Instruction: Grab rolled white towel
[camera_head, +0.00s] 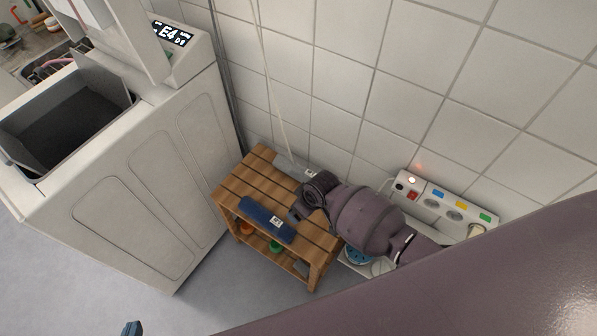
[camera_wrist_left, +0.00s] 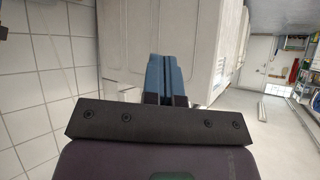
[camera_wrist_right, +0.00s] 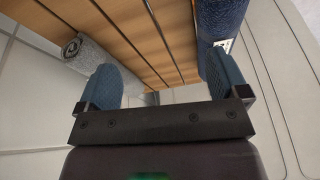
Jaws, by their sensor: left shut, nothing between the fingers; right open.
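A rolled white-grey towel (camera_wrist_right: 92,55) with a spiral end lies on the wooden slatted bench (camera_wrist_right: 150,40), at the upper left of the right wrist view.
A blue rolled towel (camera_head: 258,215) with a label lies on the bench's front side, near the right finger in the right wrist view (camera_wrist_right: 222,18). A washing machine (camera_head: 150,180) with raised lid stands left. A socket panel (camera_head: 445,203) is on the tiled wall.

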